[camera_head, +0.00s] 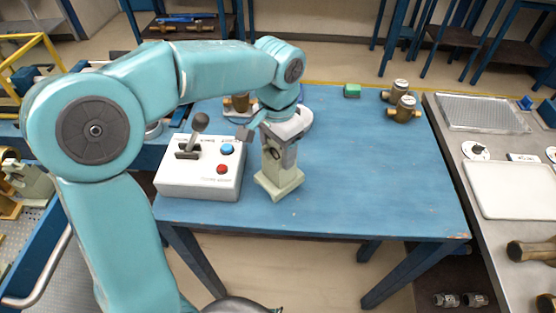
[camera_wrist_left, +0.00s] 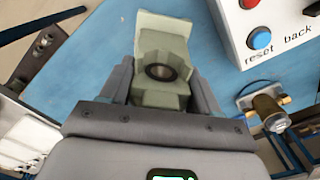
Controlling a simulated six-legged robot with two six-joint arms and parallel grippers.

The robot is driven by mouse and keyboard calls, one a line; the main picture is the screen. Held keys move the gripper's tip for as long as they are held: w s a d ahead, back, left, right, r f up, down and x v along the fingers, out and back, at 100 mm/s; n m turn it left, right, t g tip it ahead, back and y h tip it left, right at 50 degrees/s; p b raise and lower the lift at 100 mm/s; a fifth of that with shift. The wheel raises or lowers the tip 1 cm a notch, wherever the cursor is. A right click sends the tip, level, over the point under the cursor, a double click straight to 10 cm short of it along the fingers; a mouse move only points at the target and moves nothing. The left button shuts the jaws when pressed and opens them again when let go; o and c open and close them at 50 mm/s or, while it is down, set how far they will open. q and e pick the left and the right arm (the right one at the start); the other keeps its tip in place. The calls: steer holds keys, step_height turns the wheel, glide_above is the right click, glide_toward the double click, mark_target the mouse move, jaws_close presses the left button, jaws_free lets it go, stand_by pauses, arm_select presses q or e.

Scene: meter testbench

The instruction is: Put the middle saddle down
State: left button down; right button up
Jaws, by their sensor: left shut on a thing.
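The saddle (camera_head: 279,183) is a pale green block with a flat foot and a dark round hole in its upright part. My left gripper (camera_head: 281,143) is shut on its upper part, above the blue table (camera_head: 370,190). The saddle is upright at the table's front, just right of the control box. I cannot tell whether its foot touches the table. In the left wrist view the saddle (camera_wrist_left: 160,45) sits between the two grey fingers of my left gripper (camera_wrist_left: 162,92). My right gripper is not in view.
A white control box (camera_head: 200,180) with a lever, a blue button and a red button stands left of the saddle. The table right of the saddle is clear.

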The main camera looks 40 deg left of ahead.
mark_target(278, 159)
arm_select(q)
step_height(278, 159, down, 4)
steer(key=shift+s+d+r, duration=0.1)
steer(key=shift+s+r, duration=0.05)
steer(key=shift+r, duration=0.1)
steer(key=shift+f, duration=0.2)
steer(key=shift+f, duration=0.1)
steer(key=shift+c, duration=1.2)
jaws_free()
